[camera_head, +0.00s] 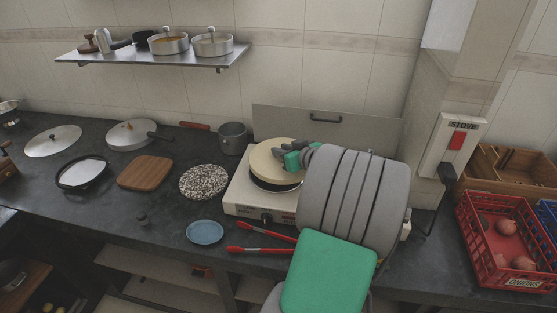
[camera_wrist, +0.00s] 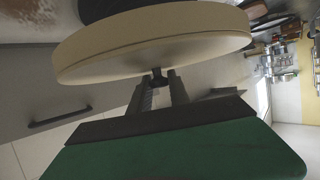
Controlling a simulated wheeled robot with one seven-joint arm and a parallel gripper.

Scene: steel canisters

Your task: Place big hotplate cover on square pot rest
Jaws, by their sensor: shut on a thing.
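The big hotplate cover is a cream round disc (camera_head: 268,162) over the dark burner (camera_head: 272,187) of the white stove. Part of the burner shows below its front edge; I cannot tell whether they touch. My gripper (camera_head: 304,155) reaches the cover from the right. In the wrist view, my gripper's fingers (camera_wrist: 160,88) are shut on the small dark knob of the cover (camera_wrist: 150,42). The square pot rest, a brown wooden board (camera_head: 145,173), lies flat and bare on the counter, left of the stove.
A speckled round mat (camera_head: 203,182) lies between the board and the stove. A grey saucepan (camera_head: 232,138) stands behind it. A lidded pan (camera_head: 132,134) is behind the board, a black pan (camera_head: 83,173) to its left. A blue plate (camera_head: 205,232) and red tongs (camera_head: 262,240) lie in front.

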